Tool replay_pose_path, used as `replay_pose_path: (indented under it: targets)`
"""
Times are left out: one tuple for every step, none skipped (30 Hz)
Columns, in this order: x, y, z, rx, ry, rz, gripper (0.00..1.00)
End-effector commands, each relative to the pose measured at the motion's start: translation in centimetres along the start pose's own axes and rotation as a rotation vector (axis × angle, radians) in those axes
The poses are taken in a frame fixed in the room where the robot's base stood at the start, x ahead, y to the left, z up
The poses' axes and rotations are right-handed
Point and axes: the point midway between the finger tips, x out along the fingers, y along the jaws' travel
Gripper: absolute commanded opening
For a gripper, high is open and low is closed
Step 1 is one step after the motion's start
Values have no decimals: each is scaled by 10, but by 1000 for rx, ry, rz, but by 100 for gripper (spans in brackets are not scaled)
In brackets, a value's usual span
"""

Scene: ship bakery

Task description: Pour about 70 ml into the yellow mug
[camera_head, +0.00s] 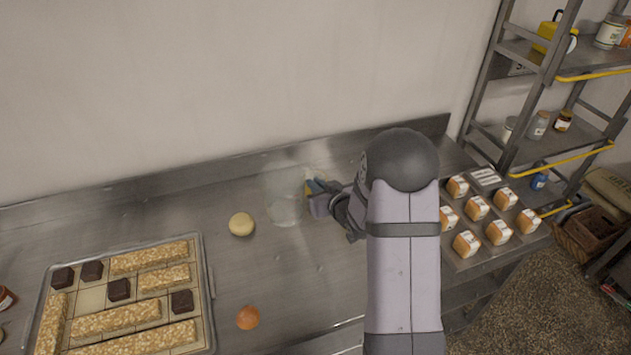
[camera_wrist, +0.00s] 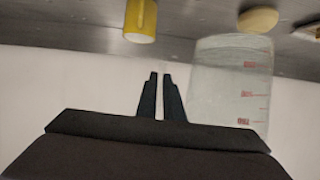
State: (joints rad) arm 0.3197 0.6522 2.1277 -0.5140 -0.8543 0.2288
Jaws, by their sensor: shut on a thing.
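A clear measuring jug (camera_head: 284,204) with red marks stands out at my gripper's left in the head view. It also shows large in the wrist view (camera_wrist: 232,85), right of the fingers. My gripper (camera_head: 314,188) is shut on the jug at its side; the gripped part is hard to make out. In the wrist view the fingers (camera_wrist: 160,95) are close together. The jug looks roughly upright; its liquid level is unclear. The yellow mug (camera_wrist: 141,18) is at the wrist view's top edge, partly cut off; in the head view it is mostly hidden behind the jug and gripper.
A pale round roll (camera_head: 241,224) and a brown one (camera_head: 247,317) lie on the steel counter. A tray (camera_head: 208,285) of bars and dark blocks is at left. Several small wrapped loaves (camera_head: 477,207) stand at right. A shelf rack (camera_head: 500,75) is beyond. The wall backs the counter.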

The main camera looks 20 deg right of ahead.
Motion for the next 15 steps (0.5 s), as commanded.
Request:
replay_pose_path:
  targets:
    - [10,4,-6,-9,5,-17,0]
    - [14,5,-9,-14,5,-29,0]
    - [21,7,-13,-21,4,-45,0]
    - [25,9,-16,-26,4,-56,0]
    - [29,10,-19,-30,3,-67,0]
    - [35,13,-22,-35,2,-81,0]
    - [39,15,-26,-40,2,-92,0]
    - [42,17,-28,-44,1,-102,0]
    - [47,19,-31,-50,0,-116,0]
    - [51,22,-34,-53,0,-125,0]
    - [54,24,-36,-57,0,-134,0]
    - [58,27,-39,-62,-1,-147,0]
    - [62,29,-41,-66,-2,-156,0]
    - [64,32,-44,-69,-2,-164,0]
    - [68,36,-46,-73,-3,-174,0]
